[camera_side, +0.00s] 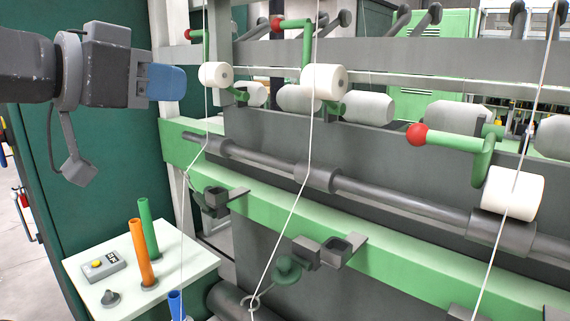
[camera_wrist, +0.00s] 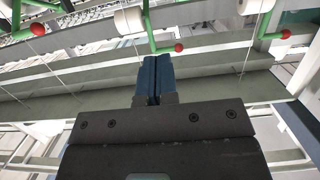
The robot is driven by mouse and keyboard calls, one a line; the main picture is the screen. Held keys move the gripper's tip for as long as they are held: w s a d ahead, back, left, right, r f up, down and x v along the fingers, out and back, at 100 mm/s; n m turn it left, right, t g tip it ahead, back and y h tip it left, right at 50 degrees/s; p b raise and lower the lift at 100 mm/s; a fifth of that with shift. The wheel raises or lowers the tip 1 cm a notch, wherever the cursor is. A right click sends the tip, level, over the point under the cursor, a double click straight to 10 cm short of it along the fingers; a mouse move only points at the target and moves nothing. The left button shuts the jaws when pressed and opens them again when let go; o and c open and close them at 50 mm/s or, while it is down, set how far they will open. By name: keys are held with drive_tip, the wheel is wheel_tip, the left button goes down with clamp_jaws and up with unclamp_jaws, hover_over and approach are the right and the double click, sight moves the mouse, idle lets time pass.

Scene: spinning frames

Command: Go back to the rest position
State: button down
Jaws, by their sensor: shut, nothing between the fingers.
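My gripper (camera_side: 166,82) is at the upper left of the side view, pointing right, with its blue fingers shut and empty. It is in the air, left of the nearest white roller (camera_side: 215,75) and above the small white table (camera_side: 150,262). In the wrist view my gripper (camera_wrist: 153,62) shows its two blue fingers side by side, pressed together. Behind them are the machine's green beam and white rollers. It appears to touch nothing.
The spinning frame has a green beam (camera_side: 400,248), red-knobbed levers (camera_side: 418,135) and taut white threads (camera_side: 309,140).

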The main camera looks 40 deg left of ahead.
drive_tip(key=s+a+f+g, duration=0.1)
drive_tip(key=a+f+g, duration=0.1)
drive_tip(key=f, duration=0.7)
drive_tip(key=s+a+f+g, duration=0.2)
drive_tip(key=a+f+g, duration=0.1)
drive_tip(key=f, duration=0.6)
drive_tip(key=s+a+f+g, duration=0.2)
drive_tip(key=f+g, duration=0.3)
drive_tip(key=f, duration=0.4)
drive_tip(key=shift+a+f, duration=0.35)
drive_tip(key=shift+a, duration=0.1)
